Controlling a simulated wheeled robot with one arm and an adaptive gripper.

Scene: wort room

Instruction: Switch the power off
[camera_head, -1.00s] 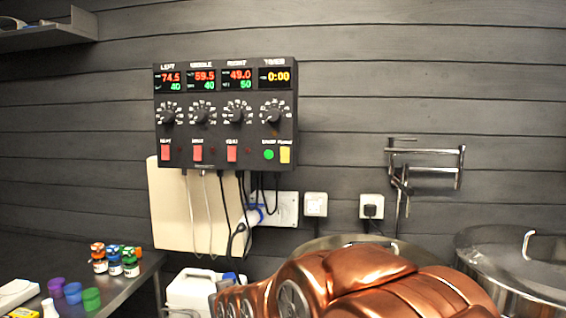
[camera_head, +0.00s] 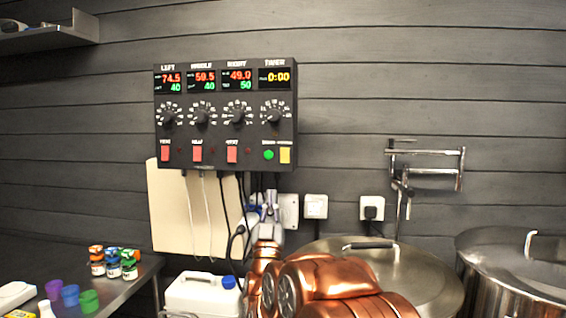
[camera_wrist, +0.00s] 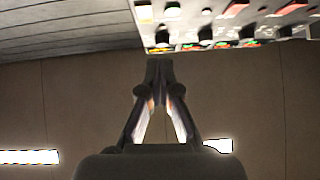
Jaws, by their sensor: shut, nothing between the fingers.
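The black control box (camera_head: 220,128) hangs on the wall with lit red, green and yellow displays. Its lower row has red switches (camera_head: 197,154), a round green button (camera_head: 268,155) and a yellow switch (camera_head: 285,155) at the lower right corner; the small labels are blurred. My gripper (camera_head: 270,196) is just below the right part of the box, in front of the wall and cables. In the wrist view my gripper (camera_wrist: 158,66) is shut and empty, its fingertips together. Blurred switches and knobs of a panel show at the top right there.
Wall sockets (camera_head: 316,206) and a second one with a black plug (camera_head: 372,208) are right of my gripper. Steel pots (camera_head: 420,275) stand below them. A white jug (camera_head: 203,294) and a table with small jars (camera_head: 113,265) are at the lower left. Cables hang under the box.

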